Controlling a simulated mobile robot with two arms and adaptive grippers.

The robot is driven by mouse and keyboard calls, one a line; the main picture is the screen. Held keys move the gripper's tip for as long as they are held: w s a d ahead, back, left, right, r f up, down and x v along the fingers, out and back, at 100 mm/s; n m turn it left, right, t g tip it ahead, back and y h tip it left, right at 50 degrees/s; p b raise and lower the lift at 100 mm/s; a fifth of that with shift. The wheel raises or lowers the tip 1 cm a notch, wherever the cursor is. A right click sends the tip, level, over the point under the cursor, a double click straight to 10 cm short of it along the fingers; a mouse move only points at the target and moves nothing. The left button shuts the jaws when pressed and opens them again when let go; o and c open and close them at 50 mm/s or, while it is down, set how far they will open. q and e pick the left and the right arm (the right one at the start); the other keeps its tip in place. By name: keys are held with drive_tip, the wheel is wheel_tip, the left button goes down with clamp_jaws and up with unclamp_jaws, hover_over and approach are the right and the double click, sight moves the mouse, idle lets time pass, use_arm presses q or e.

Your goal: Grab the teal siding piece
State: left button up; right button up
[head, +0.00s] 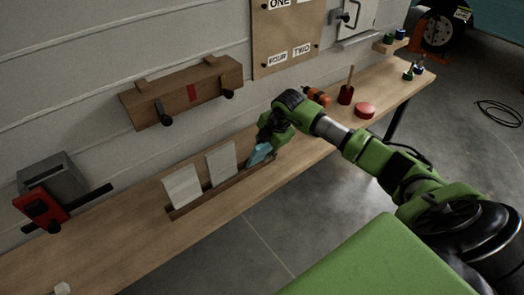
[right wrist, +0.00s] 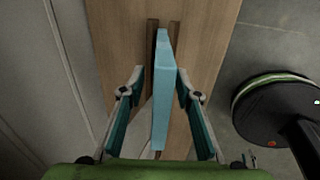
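The teal siding piece (head: 260,153) stands at the right end of a slotted wooden rack (head: 190,207) on the workbench. In the right wrist view the teal piece (right wrist: 162,90) is seen edge-on between the fingers of my right gripper (right wrist: 160,74). The fingers are open, one on each side; a gap shows on the left, and the right fingertip is very close to the piece. In the head view my right gripper (head: 268,139) is at the piece, partly hiding it. My left gripper is not in view.
Two pale siding pieces, one left (head: 183,187) and one middle (head: 221,164), stand in the rack. A wall-mounted wooden block (head: 190,92), a red-and-grey device (head: 50,195), an orange tool (head: 317,97) and a red disc (head: 365,110) are around. The bench front (head: 120,245) is clear.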

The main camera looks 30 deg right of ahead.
drive_tip(key=shift+w+f, duration=0.1)
drive_tip(key=shift+f, duration=0.1)
clamp_jaws()
drive_tip(key=shift+r, duration=0.15)
